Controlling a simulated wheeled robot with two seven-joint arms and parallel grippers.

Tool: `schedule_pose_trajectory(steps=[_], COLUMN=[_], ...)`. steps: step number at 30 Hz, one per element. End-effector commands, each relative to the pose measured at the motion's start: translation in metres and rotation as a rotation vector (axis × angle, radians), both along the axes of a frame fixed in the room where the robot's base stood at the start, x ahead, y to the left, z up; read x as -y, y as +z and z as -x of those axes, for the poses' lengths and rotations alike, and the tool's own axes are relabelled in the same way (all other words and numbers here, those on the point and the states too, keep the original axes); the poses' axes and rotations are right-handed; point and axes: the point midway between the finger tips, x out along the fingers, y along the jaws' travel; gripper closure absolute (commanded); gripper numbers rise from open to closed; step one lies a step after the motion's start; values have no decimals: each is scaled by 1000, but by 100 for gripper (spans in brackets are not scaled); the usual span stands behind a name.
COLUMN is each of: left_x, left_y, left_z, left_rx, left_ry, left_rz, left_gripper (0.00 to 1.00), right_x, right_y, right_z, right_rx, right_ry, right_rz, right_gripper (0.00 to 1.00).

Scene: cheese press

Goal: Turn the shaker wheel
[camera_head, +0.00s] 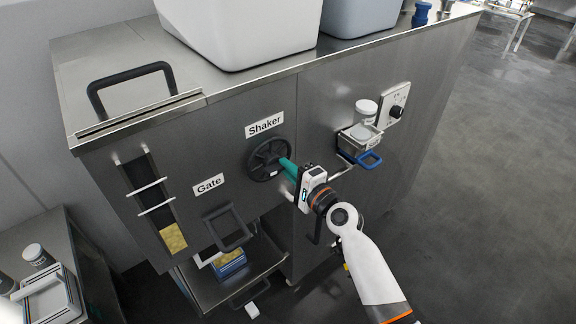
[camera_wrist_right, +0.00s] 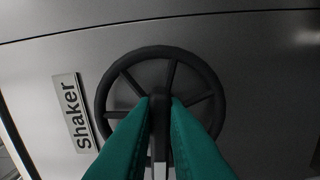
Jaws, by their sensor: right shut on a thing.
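The shaker wheel (camera_head: 268,158) is a black spoked wheel on the front of the steel cabinet, just below the white "Shaker" label (camera_head: 264,125). In the right wrist view the wheel (camera_wrist_right: 105,92) faces me, with its label (camera_wrist_right: 74,112) at the left. My right gripper (camera_head: 285,164) reaches the wheel from the right. Its green fingers (camera_wrist_right: 159,100) are shut on a dark part of the wheel near its middle; the fingers hide the wheel's lower part in the wrist view. My left gripper is not in view.
A "Gate" label (camera_head: 209,185) and a black frame handle (camera_head: 227,227) are left of and below the wheel. A small steel tray with a blue handle (camera_head: 370,160) sticks out to the right. White bin (camera_head: 240,30) stands on top. Open floor (camera_head: 480,180) lies at the right.

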Motion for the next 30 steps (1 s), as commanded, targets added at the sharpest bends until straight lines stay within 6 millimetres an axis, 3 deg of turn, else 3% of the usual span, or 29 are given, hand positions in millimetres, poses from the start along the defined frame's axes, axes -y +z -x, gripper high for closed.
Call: schedule_pose_trajectory(steps=[12,30], left_x=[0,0], left_y=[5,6], left_z=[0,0], left_rx=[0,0], left_ry=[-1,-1], left_rz=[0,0], left_gripper=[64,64], right_x=[-1,-1], right_y=[-4,-6], right_z=[1,1], right_rx=[-126,-148], right_ry=[0,0], right_rz=[-170,-199], right_gripper=[100,100])
